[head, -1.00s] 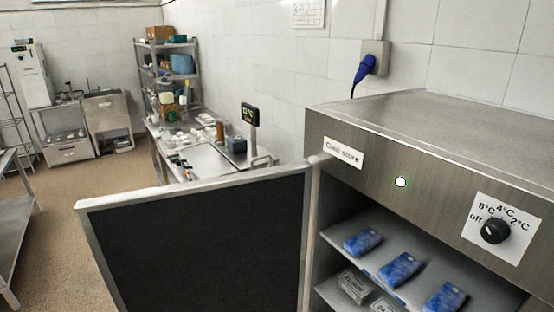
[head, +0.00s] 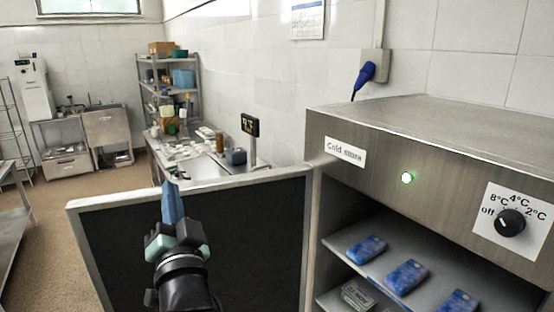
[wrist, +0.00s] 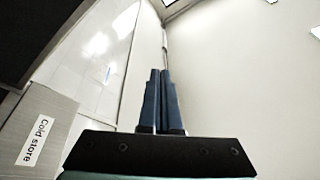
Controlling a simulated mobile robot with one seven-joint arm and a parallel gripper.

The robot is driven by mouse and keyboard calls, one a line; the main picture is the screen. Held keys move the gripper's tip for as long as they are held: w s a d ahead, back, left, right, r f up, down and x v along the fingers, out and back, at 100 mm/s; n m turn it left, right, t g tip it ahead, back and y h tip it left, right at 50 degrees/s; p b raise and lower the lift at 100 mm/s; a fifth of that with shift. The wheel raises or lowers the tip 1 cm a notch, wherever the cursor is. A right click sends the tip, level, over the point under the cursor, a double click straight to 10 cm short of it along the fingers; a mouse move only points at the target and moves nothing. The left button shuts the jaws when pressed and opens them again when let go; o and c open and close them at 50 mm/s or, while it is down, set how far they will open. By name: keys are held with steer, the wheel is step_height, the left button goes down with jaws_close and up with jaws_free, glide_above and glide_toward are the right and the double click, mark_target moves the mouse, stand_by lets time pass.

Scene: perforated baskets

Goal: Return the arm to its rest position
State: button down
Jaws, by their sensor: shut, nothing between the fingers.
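My gripper (head: 171,197) points upward in front of the dark inner side of the open cold store door (head: 250,240) in the head view. Its blue fingers are shut together and hold nothing. In the wrist view, the closed fingers of my gripper (wrist: 161,75) point up toward the wall and ceiling. The cold store (head: 345,151), a steel cabinet with a label, stands to the right of my gripper. Its label also shows at the left of the wrist view (wrist: 35,140).
Blue packs (head: 405,276) lie on the cold store's shelf. A dial (head: 509,222) and a lit green lamp (head: 407,178) are on its front. A cluttered steel bench (head: 205,168) and a shelf rack (head: 168,75) stand behind the door. Open floor (head: 50,235) lies at left.

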steer(key=s+d+r+n+t+h+b, duration=0.3)
steer(key=s+d+r+t+h, duration=0.4)
steer(key=s+d+r, duration=1)
steer(key=s+r+h+b, duration=0.1)
steer(key=s+r, duration=0.2)
steer(key=s, duration=0.1)
steer(key=shift+d+n+b, duration=0.3)
steer(key=shift+a, duration=0.1)
